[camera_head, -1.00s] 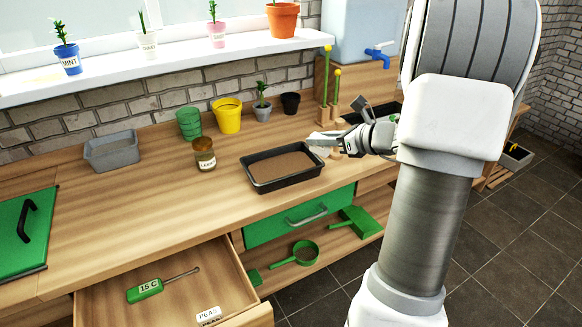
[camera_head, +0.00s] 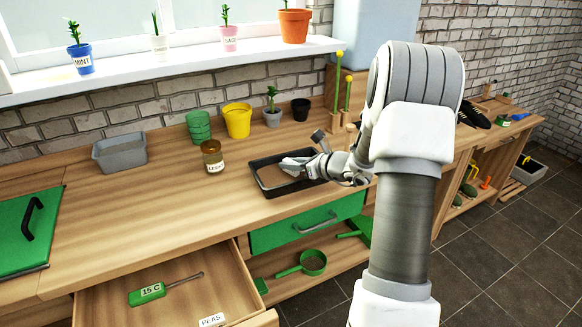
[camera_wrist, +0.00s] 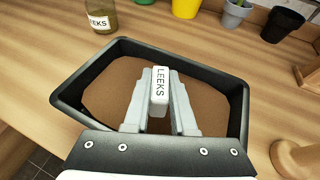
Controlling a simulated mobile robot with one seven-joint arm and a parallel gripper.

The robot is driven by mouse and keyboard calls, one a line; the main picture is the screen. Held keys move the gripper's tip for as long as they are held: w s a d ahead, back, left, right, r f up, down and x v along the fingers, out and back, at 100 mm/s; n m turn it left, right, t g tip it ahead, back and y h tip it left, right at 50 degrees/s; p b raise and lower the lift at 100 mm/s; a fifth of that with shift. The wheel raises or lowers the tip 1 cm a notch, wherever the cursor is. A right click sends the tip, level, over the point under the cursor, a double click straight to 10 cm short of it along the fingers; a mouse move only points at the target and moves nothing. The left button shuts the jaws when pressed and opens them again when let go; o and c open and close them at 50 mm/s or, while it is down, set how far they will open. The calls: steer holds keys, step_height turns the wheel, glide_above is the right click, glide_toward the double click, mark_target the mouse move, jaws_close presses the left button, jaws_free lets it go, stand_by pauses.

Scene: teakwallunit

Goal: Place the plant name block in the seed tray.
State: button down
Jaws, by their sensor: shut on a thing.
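The plant name block is a small white block marked LEEKS (camera_wrist: 160,88), held between the fingertips of my gripper (camera_wrist: 160,105) in the wrist view. My gripper is shut on it, over the soil of the black seed tray (camera_wrist: 245,112). In the head view my gripper (camera_head: 290,166) reaches in from the right over the seed tray (camera_head: 262,187), hiding part of it. The block is hard to make out there. Whether the block touches the soil I cannot tell.
A labelled brown jar (camera_head: 212,157) stands left of the tray, with a grey bin (camera_head: 119,152) further left. Green (camera_head: 199,126), yellow (camera_head: 237,121) and black (camera_head: 300,109) pots stand behind. An open drawer (camera_head: 235,295) holds a green-handled thermometer (camera_head: 148,293) and a PEAS block (camera_head: 211,320).

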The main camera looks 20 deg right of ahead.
steer(key=shift+f, duration=0.15)
steer(key=shift+f, duration=0.15)
steer(key=c, duration=1.2)
jaws_free()
steer(key=o, duration=0.5)
steer(key=shift+c, duration=0.2)
steer(key=shift+s+d+r, duration=0.1)
steer(key=shift+s+r, duration=0.1)
steer(key=shift+r, duration=0.1)
steer(key=p+v, duration=0.1)
steer(key=v, duration=1)
steer(key=shift+s, duration=0.3)
